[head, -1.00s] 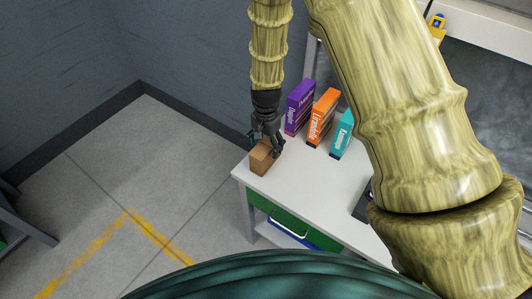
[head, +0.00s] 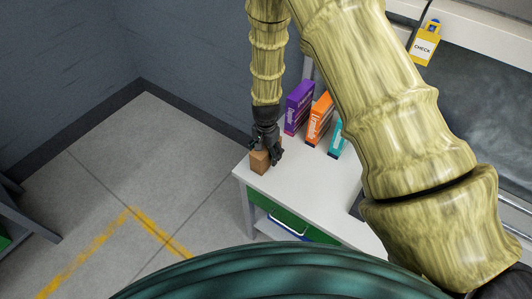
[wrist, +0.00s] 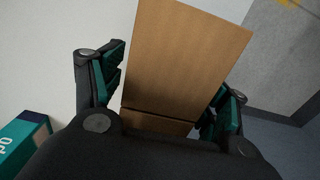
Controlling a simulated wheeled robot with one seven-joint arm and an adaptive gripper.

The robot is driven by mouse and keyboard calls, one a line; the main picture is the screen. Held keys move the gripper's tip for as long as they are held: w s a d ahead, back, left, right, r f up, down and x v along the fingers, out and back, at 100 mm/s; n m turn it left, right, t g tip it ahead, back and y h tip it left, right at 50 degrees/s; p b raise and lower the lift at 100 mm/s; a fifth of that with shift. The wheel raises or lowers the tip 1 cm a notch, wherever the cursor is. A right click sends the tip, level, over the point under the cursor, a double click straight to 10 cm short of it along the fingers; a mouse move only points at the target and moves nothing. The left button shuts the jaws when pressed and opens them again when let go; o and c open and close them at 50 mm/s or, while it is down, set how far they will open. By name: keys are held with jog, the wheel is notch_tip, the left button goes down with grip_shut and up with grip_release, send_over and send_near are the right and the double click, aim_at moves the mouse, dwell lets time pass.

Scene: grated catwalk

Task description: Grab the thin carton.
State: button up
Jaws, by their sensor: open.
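The thin carton is a plain brown box (head: 259,163) standing at the left corner of the white table. My gripper (head: 266,152) is over it from above, with its fingers open. In the wrist view the carton (wrist: 185,55) rises between the two open finger pads of my gripper (wrist: 167,95). A gap shows on the left pad's side; contact on the right side is unclear. My gripper hides part of the carton in the head view.
Purple (head: 298,108), orange (head: 320,118) and teal (head: 337,139) boxes stand in a row on the table (head: 300,180), right of the carton. A teal box also shows in the wrist view (wrist: 22,142). Open floor lies left of the table.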

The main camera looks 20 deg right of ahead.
jog(key=c, duration=1.3)
jog(key=shift+r, duration=0.1)
